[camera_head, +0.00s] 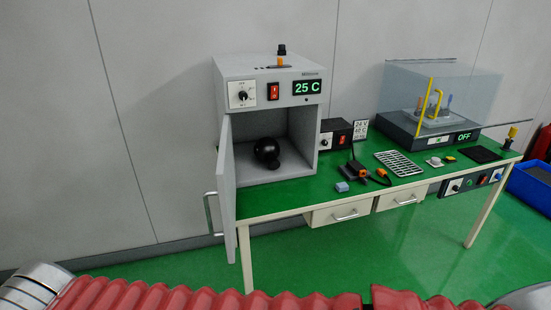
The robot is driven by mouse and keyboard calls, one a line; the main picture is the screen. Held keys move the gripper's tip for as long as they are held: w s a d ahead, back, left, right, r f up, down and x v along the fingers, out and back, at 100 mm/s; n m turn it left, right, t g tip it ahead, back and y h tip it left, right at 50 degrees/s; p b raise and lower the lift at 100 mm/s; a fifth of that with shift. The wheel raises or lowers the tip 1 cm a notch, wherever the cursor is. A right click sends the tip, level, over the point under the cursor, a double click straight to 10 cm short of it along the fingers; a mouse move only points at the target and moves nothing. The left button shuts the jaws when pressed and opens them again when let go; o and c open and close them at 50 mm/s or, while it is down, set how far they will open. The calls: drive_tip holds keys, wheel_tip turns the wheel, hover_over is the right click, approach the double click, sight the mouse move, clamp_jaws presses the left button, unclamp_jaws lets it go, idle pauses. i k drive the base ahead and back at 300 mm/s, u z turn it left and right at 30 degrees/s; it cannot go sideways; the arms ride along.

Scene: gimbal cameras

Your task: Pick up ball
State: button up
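A black ball-shaped object (266,149) sits inside the open grey oven-like box (230,75) on the left part of the green table. A second dark round part shows just below and behind it; I cannot tell whether it is a shadow or part of the same thing. The box's door (227,195) is swung open toward me, and its handle is at the left. The box's display reads 25 C. My gripper is not in view.
The green table (300,192) holds a small control box (336,135), a grey rack (398,163) and several small parts. A glass-covered device (430,125) showing OFF stands at the right. A blue crate (531,186) is on the floor. Red ribbed covering crosses the bottom edge.

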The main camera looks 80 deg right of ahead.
sight(267, 149)
drive_tip(key=z, duration=0.05)
drive_tip(key=k, duration=1.75)
drive_tip(key=z, duration=1.1)
drive_tip(key=i, duration=1.3)
drive_tip(key=z, duration=0.05)
